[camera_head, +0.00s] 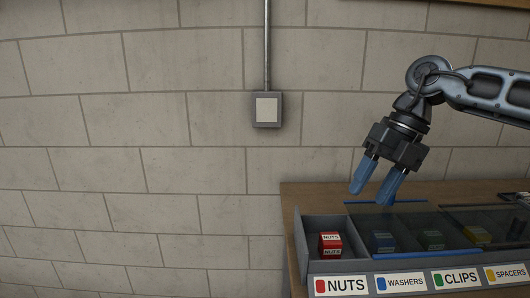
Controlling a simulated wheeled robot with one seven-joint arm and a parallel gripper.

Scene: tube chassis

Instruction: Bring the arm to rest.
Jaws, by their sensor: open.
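My gripper (372,197) hangs from the arm that reaches in from the right. Its blue fingers are apart and point down and to the left, with nothing between them. It shows above the back of a grey sorting bin, around the nuts and washers compartments. The gap between fingertips and bin cannot be told exactly from this one view. The bin's front rim carries the labels NUTS (340,285), WASHERS (400,282), CLIPS (460,278) and SPACERS (505,273). A red box marked NUTS (330,240) sits in the nuts compartment, which looks uncovered.
A blue box (382,242), a green box (433,239) and a yellow box (477,235) show dimly in the other compartments, under dark see-through covers. The bin stands on a wooden bench (300,196). A wall box (267,109) with a conduit is behind. The left side is clear.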

